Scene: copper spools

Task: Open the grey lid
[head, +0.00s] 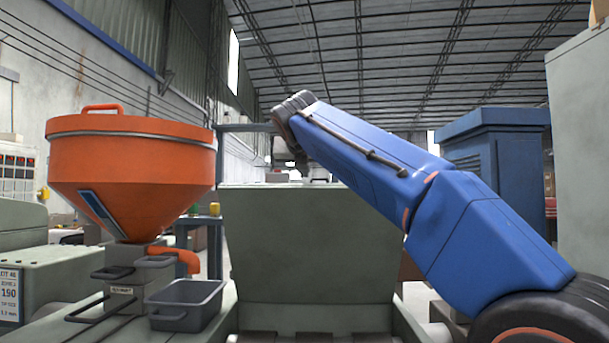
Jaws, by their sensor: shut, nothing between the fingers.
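The grey lid (310,243) is the broad grey-green panel in the middle of the head view. It stands steeply raised with its wide face toward me and its lower edge near the machine's bed. A small grey piece (320,182) shows at its top edge. My blue arm reaches from the lower right up and over to the far side of the panel. My gripper (297,166) is at the arm's far end, just above the panel's top edge, small and partly hidden. It is shut and holds nothing. Whether it touches the lid cannot be told.
An orange hopper (132,165) stands at the left on a grey block, with a grey bin (187,304) in front of it. A blue cabinet (495,165) and a tall pale housing (582,150) stand at the right. The space above the lid is open.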

